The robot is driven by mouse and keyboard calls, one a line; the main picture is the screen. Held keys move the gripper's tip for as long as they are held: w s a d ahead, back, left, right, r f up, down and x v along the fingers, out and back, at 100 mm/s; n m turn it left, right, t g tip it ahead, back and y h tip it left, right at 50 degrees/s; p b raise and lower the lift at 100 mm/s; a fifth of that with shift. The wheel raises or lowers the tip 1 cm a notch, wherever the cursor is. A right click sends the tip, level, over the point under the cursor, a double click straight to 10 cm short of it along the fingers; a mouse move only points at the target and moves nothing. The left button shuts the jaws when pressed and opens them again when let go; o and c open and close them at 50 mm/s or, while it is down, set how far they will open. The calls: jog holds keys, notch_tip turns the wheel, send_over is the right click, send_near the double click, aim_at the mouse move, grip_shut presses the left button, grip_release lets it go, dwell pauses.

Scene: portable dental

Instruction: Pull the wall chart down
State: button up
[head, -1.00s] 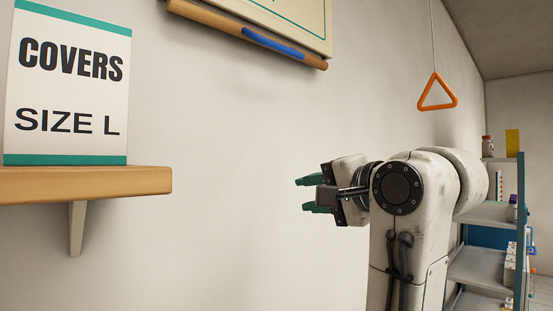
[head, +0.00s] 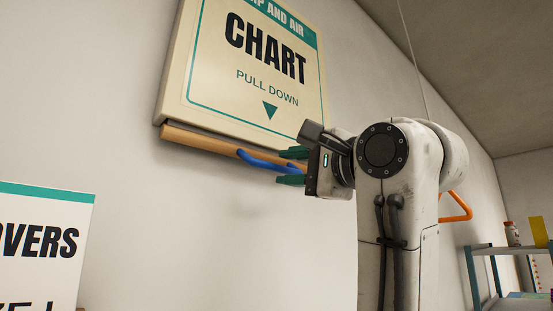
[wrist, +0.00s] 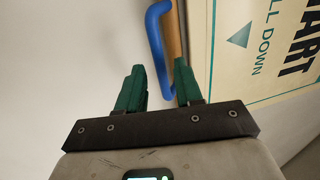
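The wall chart (head: 220,75) is a cream panel on the wall reading "CHART PULL DOWN" with a down arrow. A wooden bar (head: 200,140) runs along its lower edge and carries a blue handle (head: 262,163). My gripper (head: 283,167) is open, its two green fingers apart at the handle's right end. In the wrist view the blue handle (wrist: 154,32) lies ahead of the fingers, and its near end reaches toward the gap between the fingertips (wrist: 159,68). I cannot tell whether the fingers touch it.
A "COVERS" box (head: 40,245) stands at lower left. An orange triangular pull (head: 458,208) hangs on a cord behind my arm. A shelf rack (head: 480,250) with a bottle (head: 511,234) stands at the right. The wall below the chart is clear.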

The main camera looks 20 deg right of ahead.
aim_at(279, 168)
jog(key=shift+p+x, duration=0.6)
jog(key=shift+x, duration=1.5)
grip_shut()
